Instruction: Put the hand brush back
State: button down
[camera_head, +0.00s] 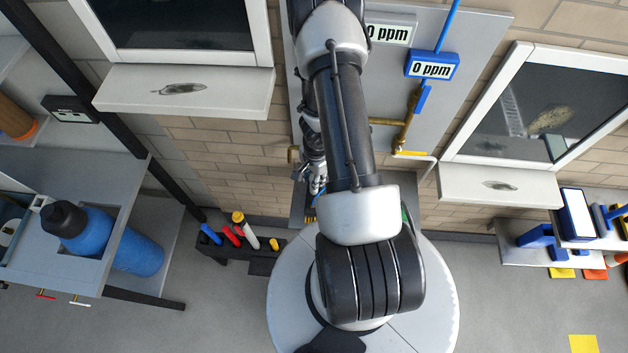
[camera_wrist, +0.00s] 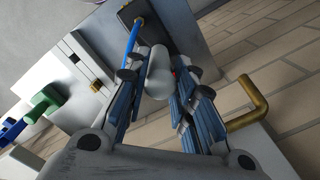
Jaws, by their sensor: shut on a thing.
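My gripper (camera_wrist: 158,78) shows from behind in the wrist view, its blue-grey fingers on both sides of a pale grey-white rounded thing (camera_wrist: 157,70). The fingers are shut on it. I see only its rounded end; no bristles show, so I cannot tell for sure that it is the hand brush. In the head view my gripper (camera_head: 315,178) is small and partly hidden beside my arm, low in front of the brick wall and near the grey panel's lower left. What it holds is not clear there. I cannot make out a hand brush elsewhere with certainty.
A grey panel (camera_head: 478,20) carries two "0 ppm" displays and a brass pipe (camera_head: 405,125). A dark rack (camera_head: 235,250) of coloured handles stands low at left. A blue bottle (camera_head: 135,252) is in the left bench. Shelves with blue items (camera_head: 537,236) are at right.

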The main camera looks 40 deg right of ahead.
jog(key=c, duration=1.3)
grip_release()
jog(key=shift+c, duration=0.2)
notch_tip(320, 180, up, 12)
jog(key=p, duration=1.1)
jog(key=shift+s+p, duration=0.15)
jog(key=shift+p, duration=0.15)
jog(key=shift+s, duration=0.1)
